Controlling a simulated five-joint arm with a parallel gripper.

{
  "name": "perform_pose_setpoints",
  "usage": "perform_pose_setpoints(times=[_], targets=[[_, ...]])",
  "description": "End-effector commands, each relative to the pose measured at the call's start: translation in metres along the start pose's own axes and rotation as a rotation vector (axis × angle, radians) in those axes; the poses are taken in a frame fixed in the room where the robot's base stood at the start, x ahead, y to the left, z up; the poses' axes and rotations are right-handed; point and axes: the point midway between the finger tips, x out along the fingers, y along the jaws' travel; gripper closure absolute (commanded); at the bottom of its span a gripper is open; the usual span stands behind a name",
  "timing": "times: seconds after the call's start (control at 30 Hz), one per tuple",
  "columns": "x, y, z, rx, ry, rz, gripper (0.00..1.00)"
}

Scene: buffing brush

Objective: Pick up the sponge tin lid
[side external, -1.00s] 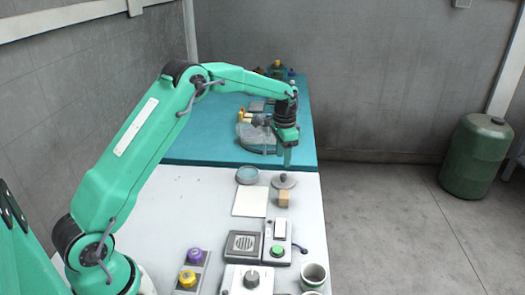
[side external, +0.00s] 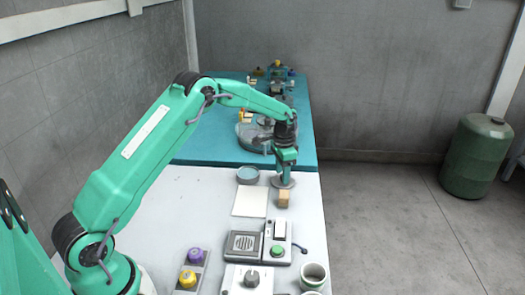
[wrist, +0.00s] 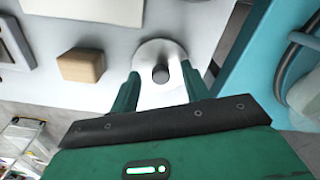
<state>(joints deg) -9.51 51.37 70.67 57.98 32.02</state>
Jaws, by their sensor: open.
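The sponge tin lid is a pale grey disc with a dark round knob, lying flat on the white table; it shows in the wrist view (wrist: 158,48) and, partly hidden by my gripper, in the side external view (side external: 275,183). My gripper (side external: 284,177) is open and points down over the lid. In the wrist view my gripper (wrist: 161,80) has one finger on each side of the knob, with gaps visible. Whether the fingertips touch the lid I cannot tell. The open round tin (side external: 247,175), with a blue-grey inside, stands left of the lid.
A wooden block (side external: 284,199) sits close in front of the lid. A white square plate (side external: 250,202) lies to the left. Switch boxes and a cup (side external: 314,274) stand nearer the camera. A clear round container (side external: 250,138) is on the teal surface behind.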

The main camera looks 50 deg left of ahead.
Motion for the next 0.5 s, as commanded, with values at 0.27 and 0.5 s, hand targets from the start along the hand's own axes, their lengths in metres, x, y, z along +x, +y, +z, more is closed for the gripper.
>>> perform_pose_setpoints(times=[0.27,0.5], targets=[[0.0072,0.0002,0.0001,0.0,0.0,0.0,0.53],[0.0068,0.0002,0.0,0.0,0.0,0.0,0.53]])
